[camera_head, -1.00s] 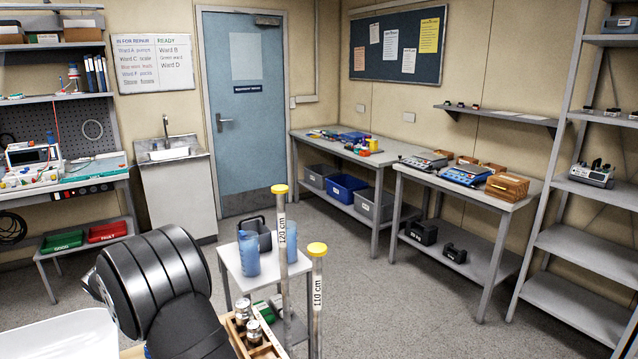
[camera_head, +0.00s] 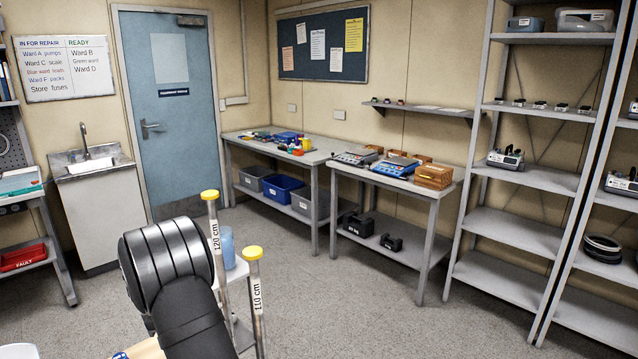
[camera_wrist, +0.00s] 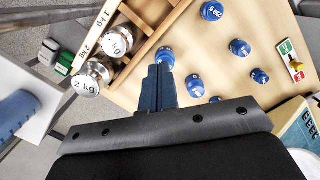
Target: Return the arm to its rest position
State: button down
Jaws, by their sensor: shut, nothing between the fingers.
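My gripper (camera_wrist: 160,85) shows in the wrist view with its two fingers together and nothing between them. It is above a light wooden surface (camera_wrist: 215,50) that carries several blue weights (camera_wrist: 239,47). One blue weight (camera_wrist: 166,60) lies just beyond the fingertips in the picture; I cannot tell the height gap. In the head view my dark arm (camera_head: 170,270) rises at the lower left, and the gripper itself is out of that view.
A wooden rack (camera_wrist: 150,45) holds silver weights marked kg (camera_wrist: 118,42). Two upright posts with yellow caps, marked 120 cm (camera_head: 214,235) and 110 cm (camera_head: 257,295), stand close right of my arm. Open floor (camera_head: 350,300) lies further right.

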jog(key=shift+w+d+f+m, duration=0.1)
jog(key=shift+d+f+m, duration=0.1)
jog(key=shift+d+m, duration=0.3)
jog(key=shift+w+d+f+m, duration=0.15)
jog(key=shift+d+m, duration=0.15)
jog(key=shift+d, duration=0.25)
jog(key=shift+s, duration=0.1)
